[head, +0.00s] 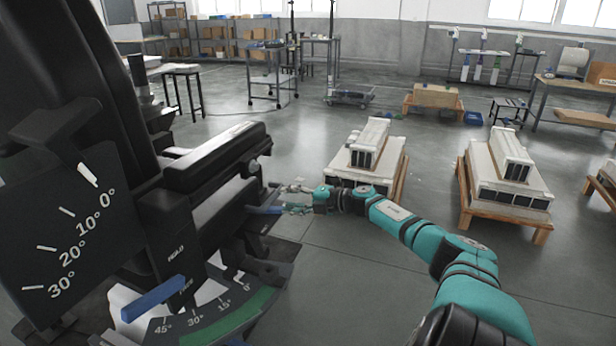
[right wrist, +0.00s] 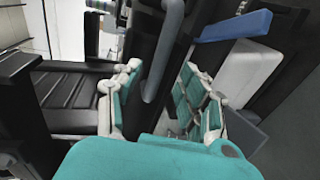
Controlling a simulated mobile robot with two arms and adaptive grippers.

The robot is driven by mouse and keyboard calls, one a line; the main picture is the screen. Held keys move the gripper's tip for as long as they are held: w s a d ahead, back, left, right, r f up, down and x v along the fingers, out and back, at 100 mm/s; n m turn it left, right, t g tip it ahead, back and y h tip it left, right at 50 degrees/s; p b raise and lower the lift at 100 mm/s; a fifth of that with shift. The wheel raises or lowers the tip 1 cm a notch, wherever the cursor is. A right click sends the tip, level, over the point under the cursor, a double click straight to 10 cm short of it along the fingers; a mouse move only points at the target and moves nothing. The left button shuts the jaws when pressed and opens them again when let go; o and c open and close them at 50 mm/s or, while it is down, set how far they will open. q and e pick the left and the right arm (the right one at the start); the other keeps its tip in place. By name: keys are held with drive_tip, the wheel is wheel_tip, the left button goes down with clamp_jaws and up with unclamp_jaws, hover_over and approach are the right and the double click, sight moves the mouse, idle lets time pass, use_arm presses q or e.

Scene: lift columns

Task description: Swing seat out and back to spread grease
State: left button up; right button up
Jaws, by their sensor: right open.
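The black seat (head: 215,165) stands at the left of the head view, with its tall backrest, armrest and angle scale (head: 75,230). Below it is a curved scale (head: 215,318) with a green band. A blue lever (head: 152,298) sticks out near the HOLD and FREE marks. The ribbed black seat surface (right wrist: 85,92) shows there too. My left gripper is out of view.
Pallets with stacked pale units (head: 365,160) (head: 505,180) stand on the floor to the right. Carts, shelves (head: 215,40) and workbenches (head: 575,88) line the back. The grey floor between the seat and pallets is clear apart from my arm.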

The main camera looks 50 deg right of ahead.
drive_tip(key=v, duration=0.6)
idle(0.8)
